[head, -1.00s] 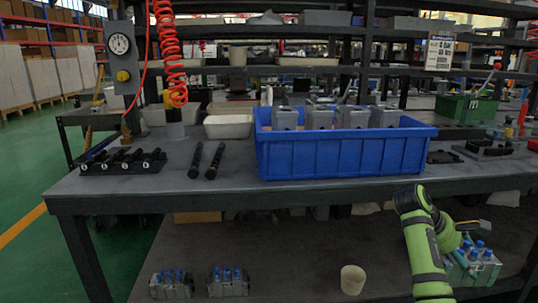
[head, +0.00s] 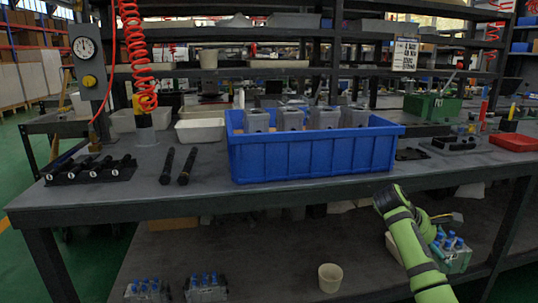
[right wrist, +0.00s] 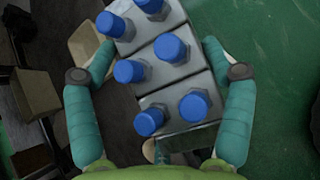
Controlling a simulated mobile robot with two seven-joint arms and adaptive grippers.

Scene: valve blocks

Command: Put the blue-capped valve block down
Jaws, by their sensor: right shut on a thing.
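The blue-capped valve block (head: 455,262) is at the lower right of the head view, in my right gripper (head: 438,244). In the right wrist view the grey metal block (right wrist: 160,72) with several blue caps lies between the two teal fingers of the gripper (right wrist: 157,55), which are shut on its sides. In the head view it is below the bench top, in front of the lower shelf; whether it touches anything below is unclear. Two similar blue-capped blocks, a left one (head: 147,291) and a right one (head: 205,289), stand on the lower shelf. My left gripper is not in view.
A beige cup (head: 330,278) stands on the dark lower shelf (head: 262,262). The bench top (head: 110,200) above carries a blue crate (head: 310,158) with grey blocks, black rods and a white tray (head: 200,131). The shelf between the cup and the right standing block is clear.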

